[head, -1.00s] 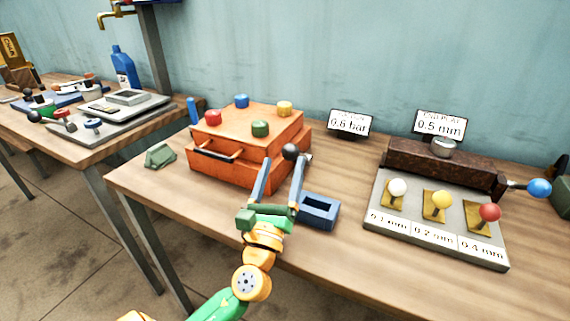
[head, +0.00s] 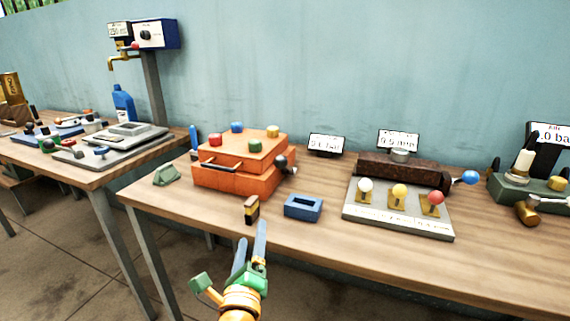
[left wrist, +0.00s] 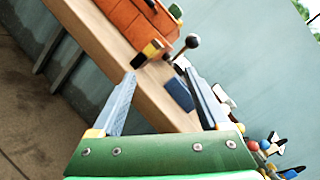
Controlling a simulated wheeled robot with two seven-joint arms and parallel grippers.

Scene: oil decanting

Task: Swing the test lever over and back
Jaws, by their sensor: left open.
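Two levers show, and I cannot tell which is the test lever. One is a black ball lever (head: 281,162) at the right side of the orange box (head: 235,184); its ball also shows in the left wrist view (left wrist: 192,41). The other has a blue ball (head: 470,177) at the right end of the brown block (head: 400,166). My left gripper (head: 251,236) is open and empty, in front of the table's near edge and apart from both levers. In the left wrist view its fingers (left wrist: 160,76) are spread, with the black ball beyond them. My right gripper is not in view.
A green piece (head: 166,175) lies left. The front right tabletop is clear.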

